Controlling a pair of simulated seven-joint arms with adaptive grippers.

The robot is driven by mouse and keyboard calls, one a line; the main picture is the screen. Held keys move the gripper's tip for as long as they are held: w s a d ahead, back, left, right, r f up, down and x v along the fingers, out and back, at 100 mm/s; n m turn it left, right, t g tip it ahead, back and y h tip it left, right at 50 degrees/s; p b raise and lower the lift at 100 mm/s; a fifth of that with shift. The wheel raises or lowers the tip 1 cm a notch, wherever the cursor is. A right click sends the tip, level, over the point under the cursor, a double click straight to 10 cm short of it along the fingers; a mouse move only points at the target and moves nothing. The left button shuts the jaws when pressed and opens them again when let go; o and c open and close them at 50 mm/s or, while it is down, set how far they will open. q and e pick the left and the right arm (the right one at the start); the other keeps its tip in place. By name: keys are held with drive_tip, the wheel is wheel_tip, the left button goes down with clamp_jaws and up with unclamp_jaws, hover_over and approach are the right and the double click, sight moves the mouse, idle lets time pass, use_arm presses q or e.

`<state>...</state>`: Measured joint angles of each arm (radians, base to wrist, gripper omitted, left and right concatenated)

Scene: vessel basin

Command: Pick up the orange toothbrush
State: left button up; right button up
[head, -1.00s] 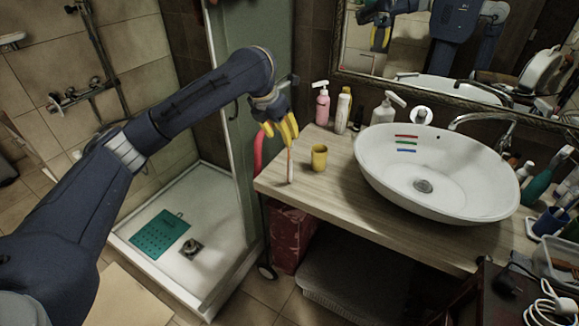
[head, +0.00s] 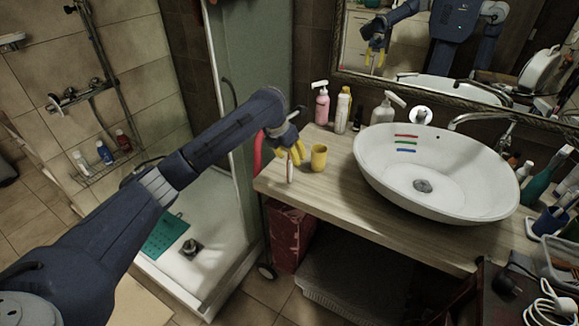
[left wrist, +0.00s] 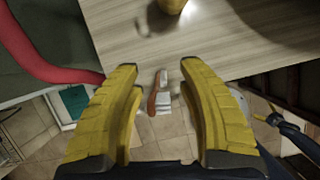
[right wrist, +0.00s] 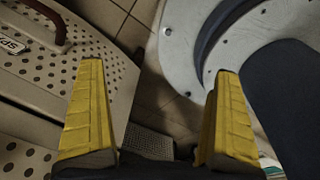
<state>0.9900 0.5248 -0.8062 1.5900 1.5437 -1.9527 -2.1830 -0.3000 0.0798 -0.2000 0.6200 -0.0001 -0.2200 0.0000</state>
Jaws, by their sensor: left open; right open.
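The fingers partly hide the toothbrush in the head view. My right gripper (right wrist: 158,75) is open and empty, away from the counter top; it is not in the head view.
The white basin (head: 450,195) sits on the counter (head: 340,195) to the right. A pink bottle (head: 321,104), a white bottle (head: 386,108) and others stand at the back by the mirror. A red curved tube (left wrist: 38,55) lies left of my left gripper.

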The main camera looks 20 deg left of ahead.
use_arm(q)
drive_tip(key=shift+x, duration=1.05)
drive_tip(key=shift+c, duration=0.3)
clamp_jaws()
